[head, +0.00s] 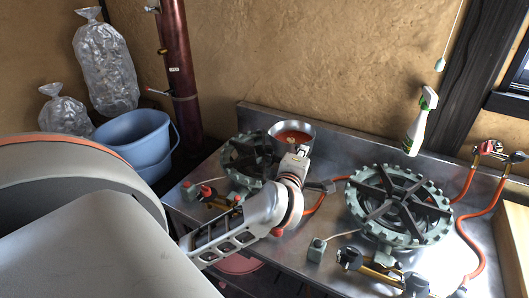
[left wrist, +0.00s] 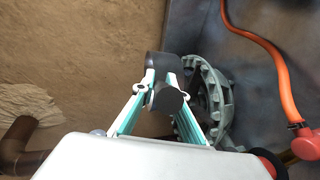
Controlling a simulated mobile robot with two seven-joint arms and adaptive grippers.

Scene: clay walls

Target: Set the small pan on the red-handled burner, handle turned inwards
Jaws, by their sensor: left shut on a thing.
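The small pan (head: 293,133) is a round metal pan with an orange-brown inside, in the head view at the back of the steel counter. It is over or just beyond the back right of the left burner (head: 240,158); I cannot tell whether it touches it. A red knob (head: 205,191) is in front of this burner. My left gripper (head: 300,152) is at the pan's near side, shut on it. In the left wrist view, my fingers (left wrist: 163,92) close on a dark rounded part, seemingly the handle (left wrist: 168,101). The handle is mostly hidden in the head view.
A second burner (head: 400,205) with a black and yellow valve (head: 365,262) stands at the right. A spray bottle (head: 419,122) is behind it. Orange hoses (head: 470,235) run over the counter. A blue bucket (head: 135,142) and a dark red pipe (head: 176,70) are at the left.

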